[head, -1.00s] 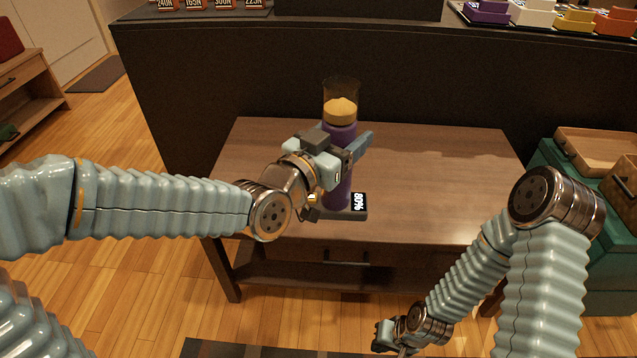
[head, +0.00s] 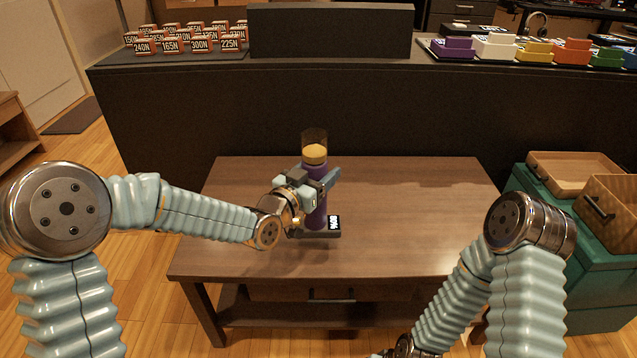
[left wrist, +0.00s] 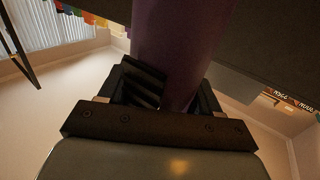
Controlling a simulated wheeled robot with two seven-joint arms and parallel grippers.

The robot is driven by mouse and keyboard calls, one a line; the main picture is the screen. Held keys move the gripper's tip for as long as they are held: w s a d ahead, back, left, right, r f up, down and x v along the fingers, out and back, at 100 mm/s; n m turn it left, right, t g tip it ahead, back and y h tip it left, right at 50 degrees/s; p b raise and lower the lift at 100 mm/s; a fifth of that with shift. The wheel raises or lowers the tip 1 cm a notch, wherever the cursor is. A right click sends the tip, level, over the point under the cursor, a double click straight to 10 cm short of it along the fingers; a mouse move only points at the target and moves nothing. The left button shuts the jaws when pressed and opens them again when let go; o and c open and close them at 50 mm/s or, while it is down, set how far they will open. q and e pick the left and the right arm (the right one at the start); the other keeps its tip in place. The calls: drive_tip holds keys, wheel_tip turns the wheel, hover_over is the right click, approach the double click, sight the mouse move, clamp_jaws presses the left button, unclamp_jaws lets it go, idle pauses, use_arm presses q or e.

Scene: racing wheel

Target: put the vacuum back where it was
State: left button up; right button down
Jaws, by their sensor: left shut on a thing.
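The vacuum (head: 317,212) is an upright purple cylinder with a clear top and a yellow part inside. It stands at the small dark dock (head: 320,234) with a lit white number display, on the brown wooden table. Whether its foot is fully seated cannot be told. My left gripper (head: 320,186) comes in from the left and is shut around the vacuum's upper purple body. In the left wrist view the purple body (left wrist: 178,50) lies between the fingers. My right arm hangs at the lower right, and its gripper is cut off by the bottom edge.
The brown table (head: 420,210) is otherwise clear. Behind it stands a dark counter (head: 260,110) with several labelled orange-and-black blocks at left and coloured boxes at right. A green chest (head: 600,260) with wooden trays (head: 570,172) stands right of the table.

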use_arm(q)
drive_tip(key=shift+w+f, duration=0.15)
drive_tip(key=shift+w, duration=0.05)
wheel_tip(320, 180, down, 3)
drive_tip(key=shift+f, duration=0.15)
drive_tip(key=shift+f+b, duration=0.2)
drive_tip(key=shift+b, duration=0.15)
drive_tip(key=o, duration=1.1)
drive_tip(key=shift+c, duration=0.2)
